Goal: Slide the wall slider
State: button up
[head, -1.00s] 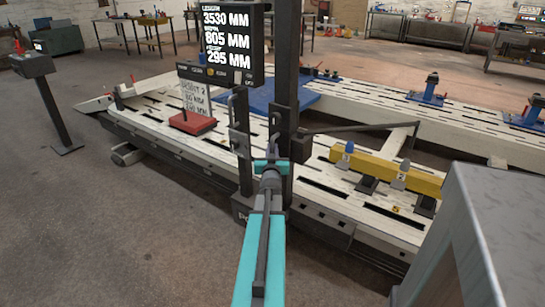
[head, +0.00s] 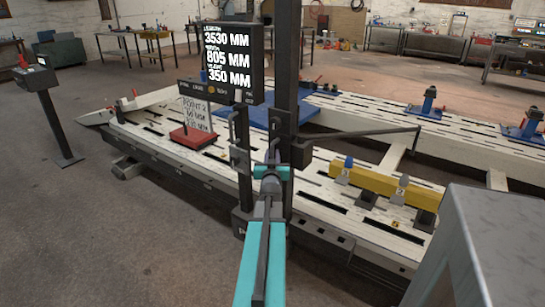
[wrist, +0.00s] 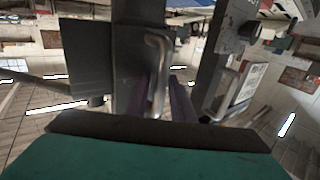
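The wall slider is a dark block (head: 302,155) on the tall right post (head: 286,95), with a long thin arm reaching right over the bench. My gripper (head: 272,162) is at its near side, at the bar handle. In the wrist view the pale bent handle (wrist: 158,72) stands on a dark plate (wrist: 128,65), with my purple fingers (wrist: 178,105) at it. The gripper appears shut on the handle; the fingertips are partly hidden. The display (head: 232,62) reads 3530, 805 and 350 MM.
A shorter left post (head: 240,165) with its own handle stands close beside my gripper. A yellow beam (head: 375,185) lies on the white slotted bench. A red-based sign (head: 193,138) stands left. A grey metal cabinet (head: 490,245) is near at right.

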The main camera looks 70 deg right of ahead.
jog(key=shift+a, duration=0.15)
jog(key=shift+v, duration=2.6)
jog(key=shift+s+a+r, duration=0.1)
jog(key=shift+a, duration=0.1)
jog(key=shift+a+p, duration=0.1)
jog(key=shift+p, duration=0.7)
jog(key=shift+s+a+p, duration=0.15)
jog(key=shift+a+p, duration=0.25)
jog(key=shift+p, duration=0.8)
jog(key=p+v, duration=0.1)
jog(key=p, duration=0.3)
jog(key=shift+s+a, duration=0.15)
jog(key=shift+a, duration=0.1)
jog(key=p+v, duration=0.1)
jog(key=p, duration=0.4)
jog(key=shift+s+a, duration=0.15)
jog(key=shift+a, duration=0.2)
